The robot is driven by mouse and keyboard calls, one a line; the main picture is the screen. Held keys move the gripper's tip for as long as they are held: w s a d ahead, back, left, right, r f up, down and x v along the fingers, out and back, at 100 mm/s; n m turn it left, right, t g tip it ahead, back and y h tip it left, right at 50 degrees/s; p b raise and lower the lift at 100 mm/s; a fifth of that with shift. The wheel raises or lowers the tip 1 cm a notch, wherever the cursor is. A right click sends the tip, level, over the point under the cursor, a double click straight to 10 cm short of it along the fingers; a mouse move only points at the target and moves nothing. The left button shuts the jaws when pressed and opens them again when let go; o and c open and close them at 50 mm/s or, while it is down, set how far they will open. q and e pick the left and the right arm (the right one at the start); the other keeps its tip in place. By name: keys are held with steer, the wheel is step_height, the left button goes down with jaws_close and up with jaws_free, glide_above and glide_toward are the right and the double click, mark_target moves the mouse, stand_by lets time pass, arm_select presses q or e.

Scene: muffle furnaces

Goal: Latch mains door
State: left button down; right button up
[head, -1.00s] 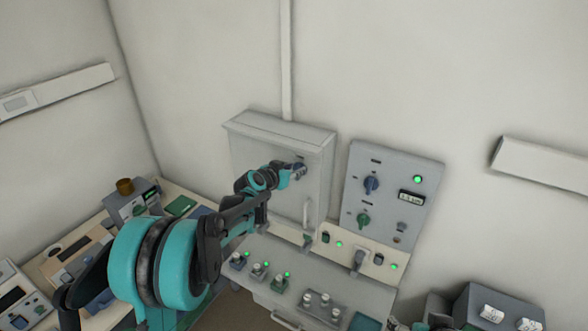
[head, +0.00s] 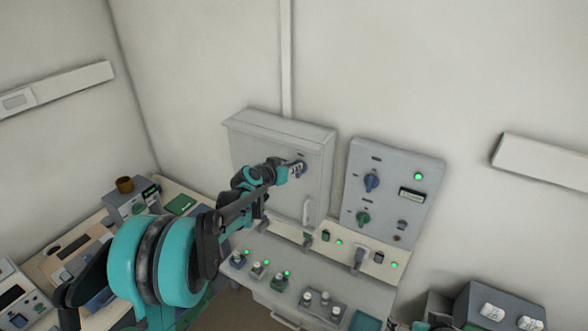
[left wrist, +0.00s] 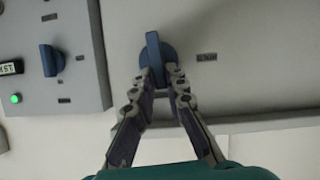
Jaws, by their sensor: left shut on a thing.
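The grey mains door (head: 270,175) is the front of a wall box and looks closed, flush with its frame. A blue turning latch (left wrist: 153,48) sits on the door; its grip bar stands upright in the left wrist view. My left gripper (left wrist: 161,78) has its fingertips on either side of the lower part of this bar and is shut on it. In the head view the left gripper (head: 295,171) meets the door near its upper right, and its fingers partly hide the latch. A pale pull handle (head: 308,212) is lower on the door. My right gripper cannot be made out.
Right of the box is a control panel (head: 398,165) with blue and green knobs, a display and a green lamp. Below is a sloping bench (head: 350,290) with switches and lit lamps. A side desk (head: 60,250) with instruments stands at left.

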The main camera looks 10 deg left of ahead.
arm_select(q)
steer(key=shift+w+a+f+n+t+h+b, duration=0.15)
steer(key=shift+a+f+n+h+b, duration=0.3)
steer(key=shift+n+h+b, duration=1.2)
steer(key=shift+w+a+f+n+t+h+b, duration=0.1)
steer(key=shift+a+f+n+t+h+b, duration=0.45)
steer(key=shift+n+b, duration=1.95)
steer(key=shift+w+a+f+n+g+h+b, duration=0.15)
steer(key=shift+f+n+h+b, duration=0.2)
steer(key=shift+n+h+b, duration=1.35)
steer(key=shift+n+y, duration=0.4)
steer(key=shift+n, duration=0.25)
steer(key=shift+s, duration=0.1)
steer(key=c, duration=1.5)
jaws_free()
steer(key=shift+c, duration=0.2)
steer(key=v, duration=1.2)
